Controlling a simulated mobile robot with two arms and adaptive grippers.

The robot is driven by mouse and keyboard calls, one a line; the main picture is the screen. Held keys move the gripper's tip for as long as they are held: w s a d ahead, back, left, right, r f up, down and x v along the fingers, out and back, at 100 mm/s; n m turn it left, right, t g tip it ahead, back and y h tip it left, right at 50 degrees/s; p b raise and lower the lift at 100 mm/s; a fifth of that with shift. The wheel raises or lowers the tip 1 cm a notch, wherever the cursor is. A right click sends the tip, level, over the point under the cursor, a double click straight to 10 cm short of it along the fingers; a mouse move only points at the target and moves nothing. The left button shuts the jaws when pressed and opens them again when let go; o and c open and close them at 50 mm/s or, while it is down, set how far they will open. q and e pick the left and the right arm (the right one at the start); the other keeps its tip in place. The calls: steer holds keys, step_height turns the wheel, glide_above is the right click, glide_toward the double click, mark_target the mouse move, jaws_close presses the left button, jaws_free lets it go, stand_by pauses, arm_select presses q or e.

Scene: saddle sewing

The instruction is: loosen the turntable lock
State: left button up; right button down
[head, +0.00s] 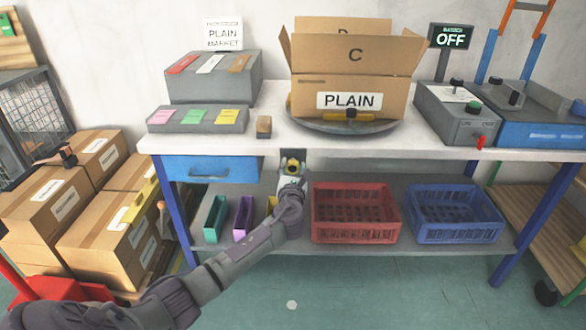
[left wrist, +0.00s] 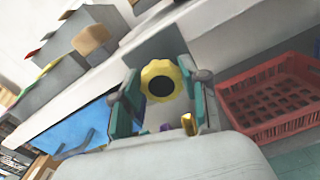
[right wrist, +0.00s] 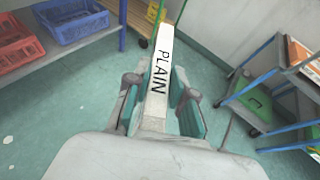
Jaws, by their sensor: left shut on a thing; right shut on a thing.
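A yellow scalloped knob with a dark centre, the turntable lock (head: 291,164), sits on a grey plate at the bench's front edge. It also shows large in the left wrist view (left wrist: 161,82). My left gripper (head: 291,178) is at the knob, its two teal fingers on either side, shut on it. The grey round turntable (head: 340,127) is on the bench above, carrying an open cardboard box (head: 350,80) marked PLAIN and C. My right gripper (right wrist: 155,107) is shut on a white bar (right wrist: 158,75) lettered PLAIN; that arm is out of the head view.
A red crate (head: 355,235) and a blue crate (head: 455,234) stand on the shelf below, right of my left arm. A blue drawer (head: 212,169) is left of the knob. Stacked cartons (head: 110,232) stand at far left. A shelved cart (right wrist: 270,100) stands right in the right wrist view.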

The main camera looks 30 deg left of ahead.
stand_by(0.3)
arm_select(q)
steer(key=n, duration=0.4)
steer(key=shift+n, duration=0.4)
steer(key=n, duration=0.2)
steer(key=n+b, duration=0.1)
steer(key=n, duration=0.1)
steer(key=shift+s+a+f+n, duration=0.1)
steer(key=shift+f+n, duration=0.05)
steer(key=shift+n, duration=0.15)
arm_select(e)
steer(key=shift+f, duration=0.45)
arm_select(q)
steer(key=n+b, duration=0.1)
steer(key=n, duration=0.4)
steer(key=shift+a+f+b, duration=0.1)
steer(key=shift+f+b, duration=0.05)
steer(key=shift+b, duration=0.2)
steer(key=n+b, duration=0.2)
steer(key=n, duration=0.4)
steer(key=shift+s+f, duration=0.1)
arm_select(e)
step_height(320, 180, down, 4)
steer(key=shift+r, duration=0.15)
arm_select(q)
steer(key=shift+n, duration=0.3)
steer(key=o, duration=1.1)
